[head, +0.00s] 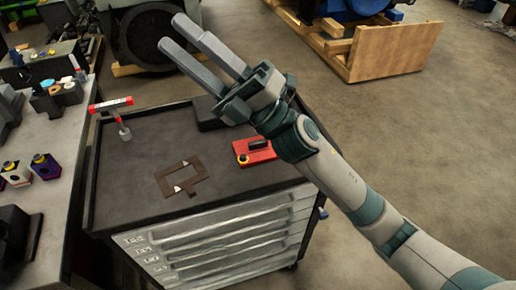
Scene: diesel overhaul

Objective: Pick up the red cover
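The red cover (257,152) lies flat on the dark top of the tool cabinet (140,205), toward its right side. It has a black grip on top and a small yellow and black knob at its left end. My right gripper (174,32) reaches in from the lower right and points to the upper left. Its two long grey fingers are apart with nothing between them. In the picture it is above and left of the red cover, and its wrist is raised above the cabinet. My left gripper is not in view.
A brown gasket-like frame (183,178) lies on the cabinet top, with a black box (208,112) behind it. A red-headed T-shaped tool (111,104) is at the back left. A grey bench (58,190) with several small parts stands left. A wooden crate (384,52) is behind; open floor lies right.

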